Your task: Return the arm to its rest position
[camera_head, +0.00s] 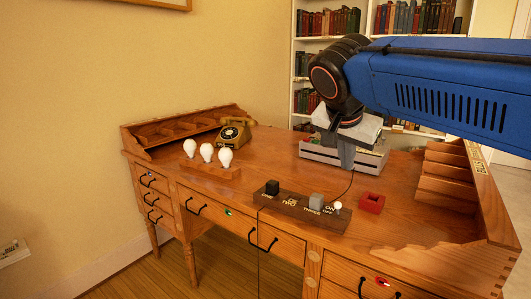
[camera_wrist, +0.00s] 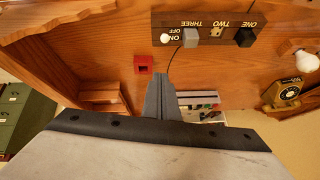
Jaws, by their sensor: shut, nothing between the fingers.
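My gripper (camera_head: 346,156) hangs from my blue arm over the right rear half of the wooden desk (camera_head: 280,160). Its grey fingers are shut and empty. They point down in front of a grey crate (camera_head: 322,154) and partly hide it. In the wrist view the closed fingers (camera_wrist: 164,82) point toward the desk, between the red square holder (camera_wrist: 143,63) and the crate (camera_wrist: 197,98). Nothing appears to touch the fingers.
A switch block (camera_head: 290,212) with a cable and the red holder (camera_head: 371,202) stand near the front. Three bulbs (camera_head: 207,152) on a wooden base and a telephone (camera_head: 234,132) are left. Pigeonholes (camera_head: 447,178) rise right. A bookcase (camera_head: 305,72) stands behind.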

